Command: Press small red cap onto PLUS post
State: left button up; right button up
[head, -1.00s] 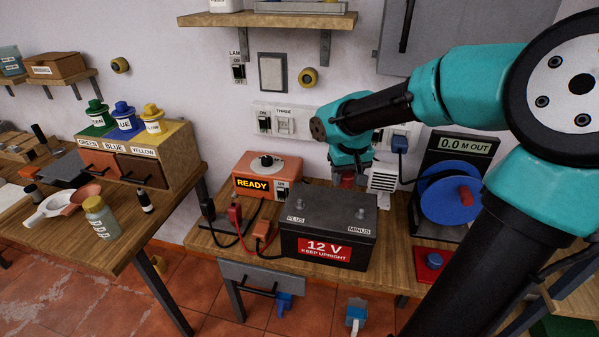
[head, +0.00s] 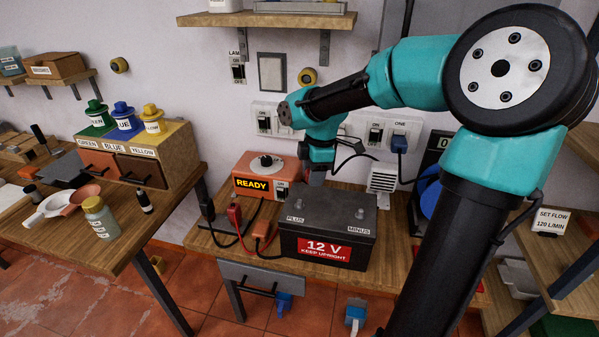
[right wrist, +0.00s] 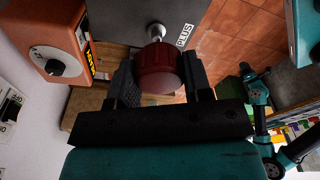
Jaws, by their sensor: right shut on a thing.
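The small red cap (right wrist: 157,70) is between the fingers of my right gripper (right wrist: 158,82), which is shut on it. In the head view my right gripper (head: 316,180) hangs over the battery's back edge, right of and above the PLUS post (head: 299,204); the cap is hard to make out there. The PLUS post also shows in the right wrist view (right wrist: 155,31), just beyond the cap, bare and apparently not under it. The black 12 V battery (head: 328,228) stands upright. A teal arm of mine shows small in the right wrist view; its gripper cannot be read.
The orange READY box (head: 262,178) stands left behind the battery, with a red clamp (head: 235,213) and cables beside it. The MINUS post (head: 360,213) is at the battery's right. A white vented block (head: 383,178) stands behind on the right.

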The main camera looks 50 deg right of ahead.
aim_at(299, 200)
jog(key=n, duration=0.1)
jog(key=w+a+n, duration=0.1)
jog(key=n, duration=0.1)
jog(key=shift+w+n, duration=0.2)
jog(key=shift+n, duration=0.1)
jog(key=n, duration=0.2)
jog(key=w+a+n, duration=0.1)
jog(key=n, duration=0.1)
jog(key=shift+w+a+g, duration=0.2)
jog(key=shift+g, duration=0.2)
jog(key=shift+f, duration=0.15)
jog(key=shift+f, duration=2.8)
jog(key=shift+f, duration=1.6)
jog(key=o, duration=0.9)
jog(key=shift+r, duration=0.15)
